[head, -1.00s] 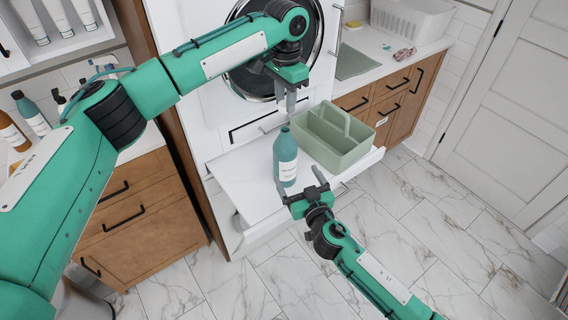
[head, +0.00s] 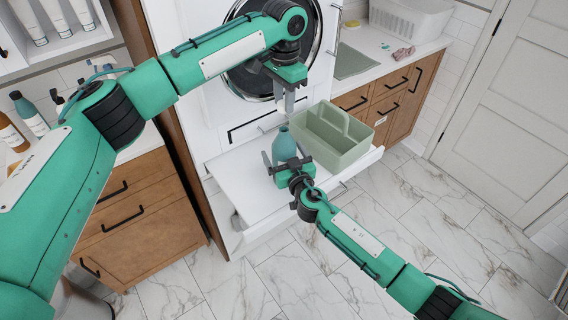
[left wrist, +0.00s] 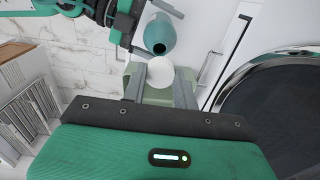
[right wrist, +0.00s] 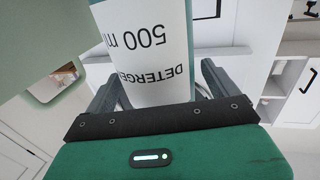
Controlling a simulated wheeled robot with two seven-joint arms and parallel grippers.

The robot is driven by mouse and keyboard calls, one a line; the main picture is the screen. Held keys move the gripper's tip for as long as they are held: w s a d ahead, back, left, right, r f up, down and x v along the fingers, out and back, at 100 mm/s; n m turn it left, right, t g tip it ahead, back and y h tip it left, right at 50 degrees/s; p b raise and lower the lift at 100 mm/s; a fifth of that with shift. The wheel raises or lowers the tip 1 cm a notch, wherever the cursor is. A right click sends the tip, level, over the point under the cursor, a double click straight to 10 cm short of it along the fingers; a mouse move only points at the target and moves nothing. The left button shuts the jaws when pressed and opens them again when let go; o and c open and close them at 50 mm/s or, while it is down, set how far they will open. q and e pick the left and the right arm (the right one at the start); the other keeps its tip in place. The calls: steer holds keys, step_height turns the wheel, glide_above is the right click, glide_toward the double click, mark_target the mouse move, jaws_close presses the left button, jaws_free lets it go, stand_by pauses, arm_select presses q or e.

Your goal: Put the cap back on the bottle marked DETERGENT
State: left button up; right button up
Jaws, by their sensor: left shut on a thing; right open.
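The teal bottle (head: 284,146) stands upright and uncapped on the white pull-out shelf; its open mouth shows in the left wrist view (left wrist: 159,48). Its white label (right wrist: 150,50) reads DETERGENT, 500 ml, in the right wrist view. My right gripper (head: 286,166) is open, with its fingers on either side of the bottle's labelled body. My left gripper (head: 284,108) is shut on the white round cap (left wrist: 160,73), holding it above and apart from the bottle's mouth. In the head view the cap is small, at the left fingertips.
A sage green caddy (head: 334,150) stands right beside the bottle on the pull-out shelf (head: 240,190). A round appliance door (head: 250,70) is behind the left gripper. A counter with a white basket (head: 412,18) is at the right. The shelf's left part is clear.

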steer(key=shift+x, duration=0.85)
steer(key=c, duration=1.5)
arm_select(q)
glide_above(284, 129)
steer(key=shift+f, duration=2.45)
steer(key=shift+f, duration=0.1)
steer(key=shift+f, duration=0.8)
steer(key=shift+f, duration=0.6)
